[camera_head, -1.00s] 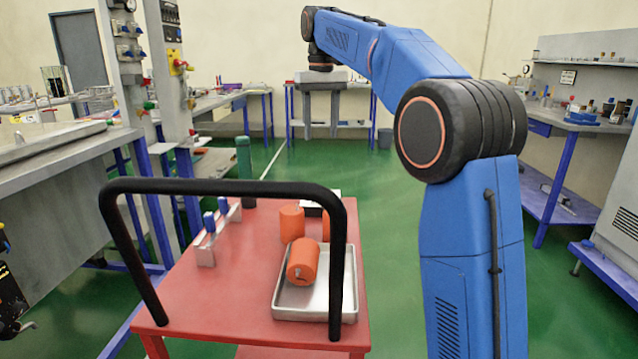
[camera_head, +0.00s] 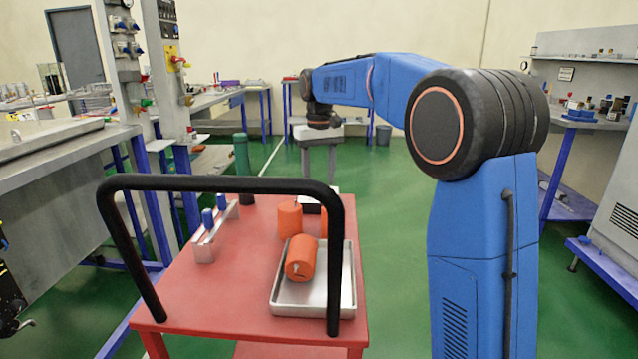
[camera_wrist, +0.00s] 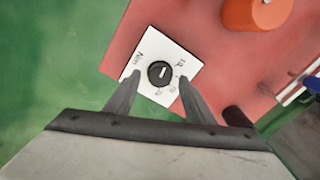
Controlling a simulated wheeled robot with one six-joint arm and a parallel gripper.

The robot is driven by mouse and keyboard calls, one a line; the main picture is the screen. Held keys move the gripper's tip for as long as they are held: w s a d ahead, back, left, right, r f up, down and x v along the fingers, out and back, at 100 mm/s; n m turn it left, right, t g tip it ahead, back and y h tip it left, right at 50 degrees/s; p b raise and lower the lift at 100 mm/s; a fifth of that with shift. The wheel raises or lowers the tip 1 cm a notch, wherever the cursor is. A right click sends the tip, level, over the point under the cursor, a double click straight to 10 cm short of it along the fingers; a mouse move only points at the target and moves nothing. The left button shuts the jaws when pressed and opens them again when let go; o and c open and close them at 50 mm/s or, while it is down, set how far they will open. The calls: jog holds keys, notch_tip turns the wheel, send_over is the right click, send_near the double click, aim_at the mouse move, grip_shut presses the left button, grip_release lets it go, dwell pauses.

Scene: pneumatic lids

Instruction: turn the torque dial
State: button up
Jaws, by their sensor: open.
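The torque dial (camera_wrist: 161,73) is a round black knob with a white pointer mark, set on a white plate (camera_wrist: 150,48) with printed markings, including "Nm". In the wrist view my gripper (camera_wrist: 159,77) is open, with one finger on each side of the knob. The fingers overlap the plate in the picture; whether they touch it or stand above it I cannot tell. In the head view my gripper (camera_head: 326,160) points down above the far end of the red cart. The dial's white plate (camera_head: 333,193) shows only partly there, behind the orange cylinders and the cart handle.
The red cart (camera_head: 190,305) carries a metal tray (camera_head: 305,296) with an orange cylinder (camera_head: 302,258) lying in it. Another orange cylinder (camera_head: 290,220) stands behind the tray. A rack with blue-topped items (camera_head: 206,248) is at left. A black handle (camera_head: 220,184) arches over the near side.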

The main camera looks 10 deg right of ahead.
jog(key=shift+f, duration=1.05)
jog(key=c, duration=1.1)
jog(key=shift+o, duration=0.2)
jog(key=shift+m, duration=0.3)
jog(key=m, duration=0.3)
jog(key=shift+m, duration=2.1)
